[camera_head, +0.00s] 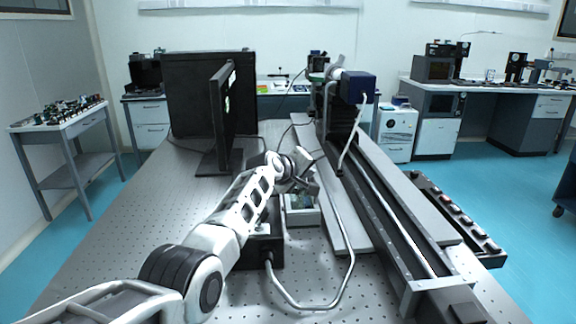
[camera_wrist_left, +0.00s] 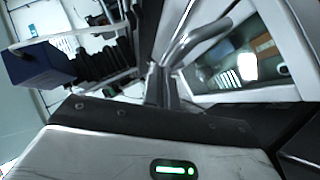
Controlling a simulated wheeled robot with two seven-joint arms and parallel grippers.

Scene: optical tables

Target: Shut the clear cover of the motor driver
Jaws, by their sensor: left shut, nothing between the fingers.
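The motor driver (camera_head: 302,217) is a low pale box on the optical table, just right of a dark box. My left gripper (camera_head: 312,184) is over its far end, fingers shut and empty. In the left wrist view the shut fingers (camera_wrist_left: 165,84) point away from the camera, close beside a grey-framed box that looks like the motor driver (camera_wrist_left: 285,92). Its inside shows a white patch and small green parts. The clear cover is hard to make out, and my arm and gripper hide part of the box in the head view. I cannot tell the cover's angle or whether the fingers touch it. My right gripper is not in view.
A long linear rail (camera_head: 390,205) with a blue motor (camera_head: 357,87) runs along the right. A monitor (camera_head: 221,115) stands at the back left. A dark box (camera_head: 265,252) with a thick grey cable (camera_head: 310,306) sits in front. The table's left part is clear.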

